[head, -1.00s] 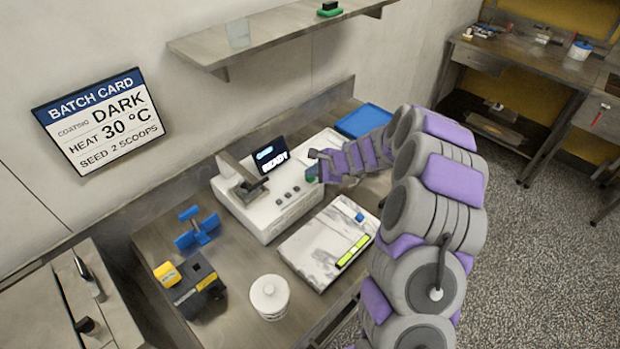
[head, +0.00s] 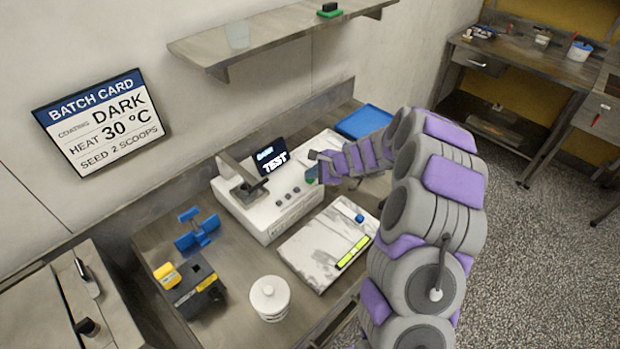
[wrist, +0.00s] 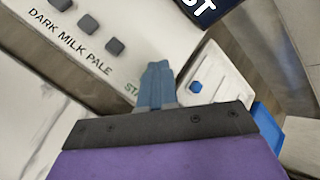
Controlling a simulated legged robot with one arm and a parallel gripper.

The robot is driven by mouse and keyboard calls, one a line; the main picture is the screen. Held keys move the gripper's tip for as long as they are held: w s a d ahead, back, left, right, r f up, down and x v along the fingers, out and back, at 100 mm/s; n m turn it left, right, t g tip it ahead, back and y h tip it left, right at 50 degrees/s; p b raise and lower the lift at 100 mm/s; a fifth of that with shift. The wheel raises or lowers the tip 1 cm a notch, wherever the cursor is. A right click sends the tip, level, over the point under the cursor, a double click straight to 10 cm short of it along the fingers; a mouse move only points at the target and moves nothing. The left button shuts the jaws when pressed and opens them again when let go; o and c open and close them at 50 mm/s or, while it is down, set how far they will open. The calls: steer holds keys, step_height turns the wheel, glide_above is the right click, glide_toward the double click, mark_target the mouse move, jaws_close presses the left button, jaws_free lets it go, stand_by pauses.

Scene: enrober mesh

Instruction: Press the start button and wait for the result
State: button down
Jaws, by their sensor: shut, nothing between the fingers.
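The white machine (head: 262,217) stands on the bench, with a dark display (head: 271,156) that reads "TEST" in the head view. Part of the display (wrist: 205,8) also shows in the wrist view. Grey buttons labelled DARK, MILK and PALE (wrist: 89,25) are on its front face. A green start button (head: 311,175) shows at the machine's right end in the head view. My gripper (head: 316,160) is at that end, close to the button.
A marble slab (head: 318,250) lies in front of the machine. A white lidded jar (head: 269,298), a black-and-yellow device (head: 197,287) and a blue stand (head: 197,232) are on the bench. A blue tray (head: 362,122) lies behind my arm. A batch card (head: 103,121) hangs on the wall.

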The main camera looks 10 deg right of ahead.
mark_target(312, 180)
steer(key=shift+r+p, duration=0.35)
steer(key=shift+r, duration=0.25)
steer(key=shift+r+p, duration=2.05)
steer(key=shift+r, duration=0.45)
